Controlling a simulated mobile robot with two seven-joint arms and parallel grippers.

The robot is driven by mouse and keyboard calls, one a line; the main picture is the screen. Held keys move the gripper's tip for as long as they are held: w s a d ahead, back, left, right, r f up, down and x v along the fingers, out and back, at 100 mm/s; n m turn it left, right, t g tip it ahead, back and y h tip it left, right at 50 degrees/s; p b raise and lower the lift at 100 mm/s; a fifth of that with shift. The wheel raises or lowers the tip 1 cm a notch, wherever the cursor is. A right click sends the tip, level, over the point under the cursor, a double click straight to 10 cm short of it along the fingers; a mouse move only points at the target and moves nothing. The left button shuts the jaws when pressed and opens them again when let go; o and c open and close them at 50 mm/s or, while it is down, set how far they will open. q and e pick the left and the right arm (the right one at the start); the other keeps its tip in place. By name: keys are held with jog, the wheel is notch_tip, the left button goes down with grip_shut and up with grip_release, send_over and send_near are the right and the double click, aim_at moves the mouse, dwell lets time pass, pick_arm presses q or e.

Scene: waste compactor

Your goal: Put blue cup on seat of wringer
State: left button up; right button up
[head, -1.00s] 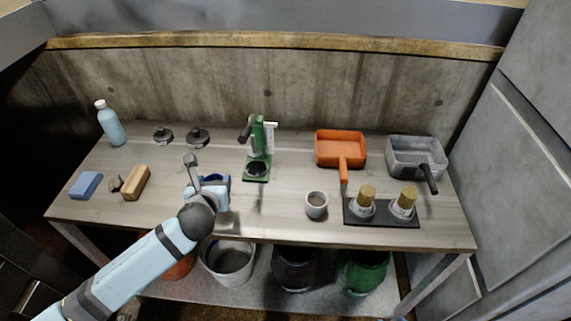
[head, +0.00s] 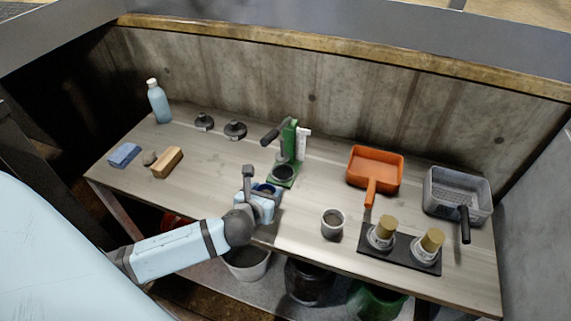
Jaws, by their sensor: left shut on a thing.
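The wringer is a green press with a dark lever (head: 292,147). Its round dark seat (head: 283,172) sits on a green base near the middle of the table and looks empty. My left gripper (head: 262,193) is in front of the seat, toward the table's front edge. It is shut on the blue cup (head: 265,188), of which only the dark blue rim shows; the gripper hides the rest. I cannot tell how high the cup is above the table. My right gripper is not in view.
A grey cup (head: 332,223) stands to the right. An orange pan (head: 375,170), a grey basket (head: 457,193) and a black tray (head: 398,254) are farther right. A bottle (head: 158,102), blue sponge (head: 124,155) and wooden brush (head: 167,161) are left. Bins stand below.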

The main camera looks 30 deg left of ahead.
pick_arm(q)
jog(key=w, duration=0.2)
jog(key=w+a, duration=0.1)
jog(key=w, duration=0.4)
jog(key=shift+w+a, duration=0.2)
jog(key=shift+a, duration=0.2)
jog(key=w, duration=0.2)
jog(key=w+a, duration=0.1)
jog(key=w, duration=0.1)
jog(key=shift+w, duration=0.25)
jog(key=shift+w+f, duration=0.1)
jog(key=shift+f, duration=0.1)
jog(key=shift+r, duration=0.1)
jog(key=o, duration=1)
jog(key=shift+c, duration=0.2)
